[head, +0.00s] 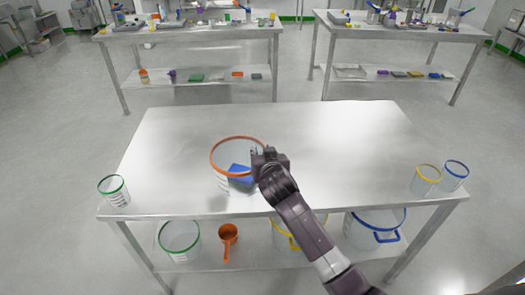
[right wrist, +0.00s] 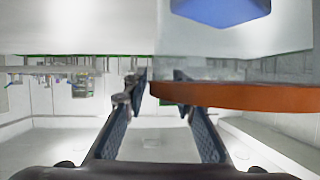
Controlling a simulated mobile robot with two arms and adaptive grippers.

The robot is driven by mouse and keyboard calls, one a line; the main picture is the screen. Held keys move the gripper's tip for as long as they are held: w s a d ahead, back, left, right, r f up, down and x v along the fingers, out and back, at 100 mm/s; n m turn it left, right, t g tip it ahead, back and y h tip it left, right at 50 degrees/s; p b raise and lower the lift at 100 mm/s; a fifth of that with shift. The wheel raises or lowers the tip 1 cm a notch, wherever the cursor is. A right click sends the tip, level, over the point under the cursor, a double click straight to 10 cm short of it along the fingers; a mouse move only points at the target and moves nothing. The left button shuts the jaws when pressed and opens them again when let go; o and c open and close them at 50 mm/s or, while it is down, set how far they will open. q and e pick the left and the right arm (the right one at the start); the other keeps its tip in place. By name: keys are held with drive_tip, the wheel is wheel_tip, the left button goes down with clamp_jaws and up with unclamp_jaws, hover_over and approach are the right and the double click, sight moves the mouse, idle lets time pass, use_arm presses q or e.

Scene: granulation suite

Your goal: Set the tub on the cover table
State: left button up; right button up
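A clear tub with an orange rim (head: 237,138) is at the middle of the steel table (head: 330,140). A blue piece (head: 240,171) shows within its outline; I cannot tell whether it is inside or on the wall. My right gripper (head: 258,153) is at the right side of the rim. In the right wrist view, which looks upside down, the fingers (right wrist: 158,78) stand apart. My left gripper is out of view.
Small tubs with green (head: 115,192), yellow (head: 426,180) and blue (head: 454,175) rims stand near the table's front corners. The lower shelf holds larger tubs, green-rimmed (head: 180,240) and blue-rimmed (head: 372,222), and an orange scoop (head: 228,240). The table's back half is clear.

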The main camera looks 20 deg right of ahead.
drive_tip(key=shift+r, duration=0.15)
drive_tip(key=v, duration=1.2)
